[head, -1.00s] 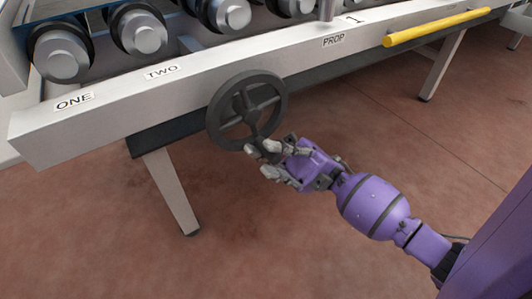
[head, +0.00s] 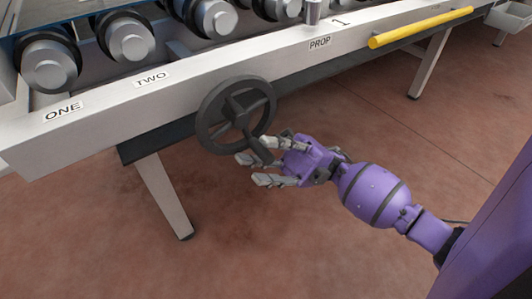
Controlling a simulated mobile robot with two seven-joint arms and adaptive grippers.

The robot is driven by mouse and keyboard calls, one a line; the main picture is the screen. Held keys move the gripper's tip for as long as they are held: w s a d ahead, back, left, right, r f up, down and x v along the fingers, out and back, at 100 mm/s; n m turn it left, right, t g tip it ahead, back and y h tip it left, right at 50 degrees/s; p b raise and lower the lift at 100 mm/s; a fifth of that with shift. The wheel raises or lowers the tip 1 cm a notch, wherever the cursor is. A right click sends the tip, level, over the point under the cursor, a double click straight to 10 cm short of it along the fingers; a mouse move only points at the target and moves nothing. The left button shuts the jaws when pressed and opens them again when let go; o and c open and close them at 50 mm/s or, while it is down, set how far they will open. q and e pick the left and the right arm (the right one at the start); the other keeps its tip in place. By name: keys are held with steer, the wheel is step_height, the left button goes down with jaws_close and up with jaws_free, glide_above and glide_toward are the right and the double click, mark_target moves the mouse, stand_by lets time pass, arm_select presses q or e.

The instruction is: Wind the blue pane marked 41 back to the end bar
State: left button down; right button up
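The dark handwheel (head: 207,117) is mounted on the front of the light grey machine rail, with a knob at its lower right rim. My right gripper (head: 256,168) is at that knob, its grey fingers spread apart on either side of it. I see no clear grip, and contact is hard to tell. A blue strip (head: 62,14) shows at the top left above the rollers; it may be the pane's edge, but no mark 41 is visible. The end bar cannot be made out. My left gripper is not in view.
The grey rail (head: 215,75) carries labels ONE, TWO, PROP and 1. Several grey rollers (head: 126,40) sit behind it. A yellow bar (head: 420,27) runs along the rail at right. A table leg (head: 162,195) stands below left. The red-brown floor is clear.

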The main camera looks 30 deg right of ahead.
steer(key=v, duration=1.2)
steer(key=shift+r, duration=0.1)
stand_by(0.9)
